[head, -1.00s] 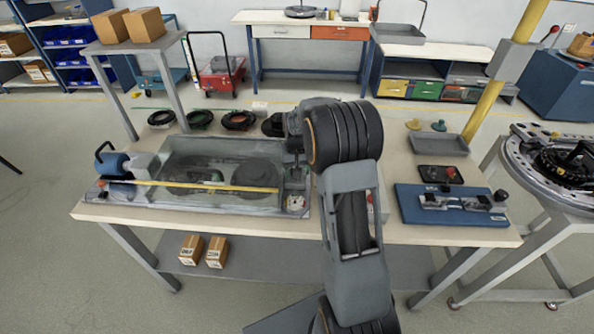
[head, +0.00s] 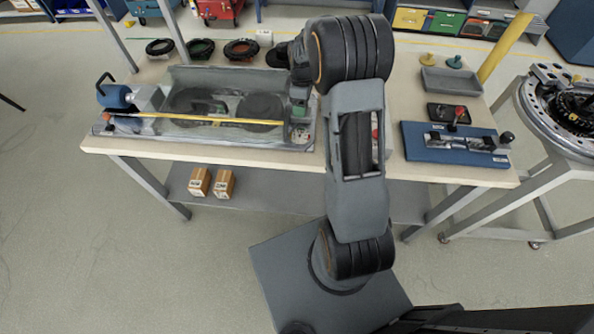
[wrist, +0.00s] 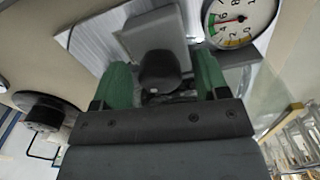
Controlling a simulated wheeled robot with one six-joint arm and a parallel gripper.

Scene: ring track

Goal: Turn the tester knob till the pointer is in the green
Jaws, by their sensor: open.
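The tester (head: 160,128) is a long bench unit with a clear cover and a yellow bar, on the left of the workbench. Its white dial (wrist: 240,18) shows at the top right of the wrist view, with green and yellow bands. A thin reddish pointer lies toward the left of the dial, near the green; its exact reading is too small to tell. The dark round knob (wrist: 160,70) sits in front of a grey block. My gripper (wrist: 160,86) is open, its green fingers on either side of the knob with gaps visible. In the head view, my arm partly hides the tester's right end.
Several dark rings (head: 200,48) lie behind the tester. Two small boxes (head: 212,183) sit on the lower shelf.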

